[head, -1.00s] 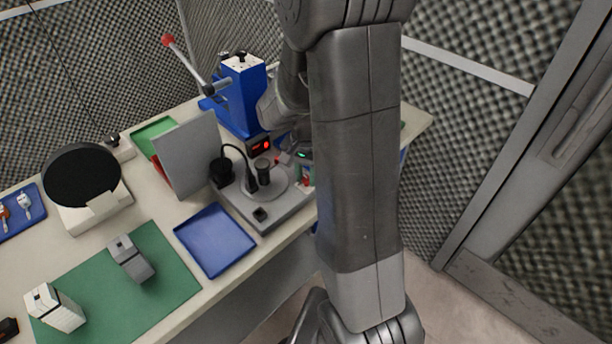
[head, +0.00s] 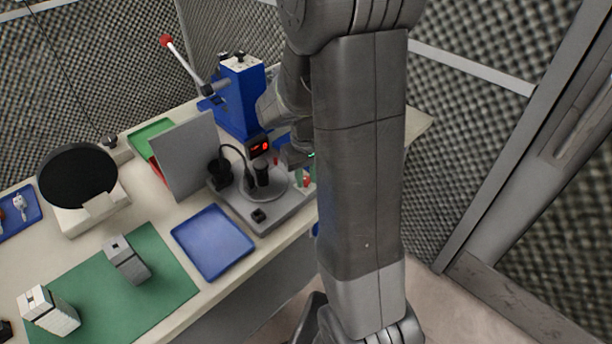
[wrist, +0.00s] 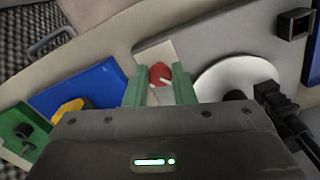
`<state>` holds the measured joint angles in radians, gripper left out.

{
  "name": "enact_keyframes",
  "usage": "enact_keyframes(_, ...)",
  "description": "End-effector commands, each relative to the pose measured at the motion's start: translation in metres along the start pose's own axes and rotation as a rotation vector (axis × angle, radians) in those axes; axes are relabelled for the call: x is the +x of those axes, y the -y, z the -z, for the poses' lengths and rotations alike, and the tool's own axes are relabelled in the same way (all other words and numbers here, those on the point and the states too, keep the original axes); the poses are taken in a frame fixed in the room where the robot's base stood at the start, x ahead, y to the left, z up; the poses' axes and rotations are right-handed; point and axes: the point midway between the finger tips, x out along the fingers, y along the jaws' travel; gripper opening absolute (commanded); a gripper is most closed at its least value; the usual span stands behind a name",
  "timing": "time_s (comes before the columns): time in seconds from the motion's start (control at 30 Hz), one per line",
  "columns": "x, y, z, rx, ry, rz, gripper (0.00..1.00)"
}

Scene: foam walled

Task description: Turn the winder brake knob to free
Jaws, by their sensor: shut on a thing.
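The winder (head: 246,211) is a grey base with a round plate and a black post, on the bench in the head view. Its red brake knob (wrist: 160,73) sits on the base in the wrist view, beside the white disc (wrist: 229,74). My gripper (wrist: 160,85) has green fingers, one on each side of the red knob, and is shut on it. In the head view the fingers and a bit of red (head: 306,181) show at the winder's right side, partly behind my arm. The knob's pointer and markings are too small to read.
A blue press (head: 240,97) with a red-tipped lever stands behind the winder. A grey upright panel (head: 184,158) is at its left, a blue tray (head: 212,243) in front. In the wrist view, blue and green bins (wrist: 82,88) lie left of the fingers.

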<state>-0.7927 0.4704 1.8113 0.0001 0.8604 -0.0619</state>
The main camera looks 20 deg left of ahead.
Motion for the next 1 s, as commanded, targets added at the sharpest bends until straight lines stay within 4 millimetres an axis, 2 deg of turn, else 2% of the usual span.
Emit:
enact_keyframes(0.3,-0.0009,-0.0004,0.0007,-0.101,-0.002,-0.001,0.0)
enact_keyframes(0.8,-0.0011,-0.0004,0.0009,-0.116,-0.003,-0.001,0.0)
enact_keyframes(0.83,-0.0011,-0.0004,0.0009,-0.116,-0.003,-0.001,0.29)
enact_keyframes(0.9,-0.001,-0.0004,0.0008,-0.115,-0.003,-0.001,0.43)
enact_keyframes(1.0,-0.0007,-0.0003,0.0006,-0.115,-0.002,-0.001,0.45)
